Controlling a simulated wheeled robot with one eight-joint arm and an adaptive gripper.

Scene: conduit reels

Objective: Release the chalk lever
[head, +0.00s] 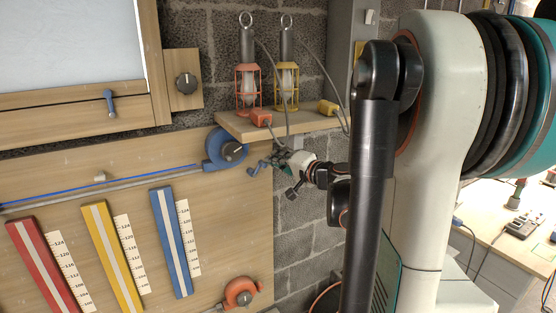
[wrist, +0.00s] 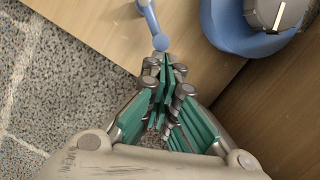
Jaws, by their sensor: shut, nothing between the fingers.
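A small blue lever with a round end (wrist: 152,24) shows at the top of the wrist view; it also shows in the head view (head: 255,168), just right of a blue reel (head: 226,148) with a dark knob. The reel also shows in the wrist view (wrist: 255,25), right of the lever. My gripper (head: 281,160) is at the right edge of the board by the lever. In the wrist view its teal fingers (wrist: 166,66) are shut and empty, with their tips right at the lever's round end. I cannot tell whether they touch it.
A shelf (head: 290,127) with a red lamp (head: 247,85) and a yellow lamp (head: 287,80) is just above my gripper. A blue line runs left from the reel. Red, yellow and blue strips hang below. An orange reel (head: 240,292) is lower down. Grey block wall is at right.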

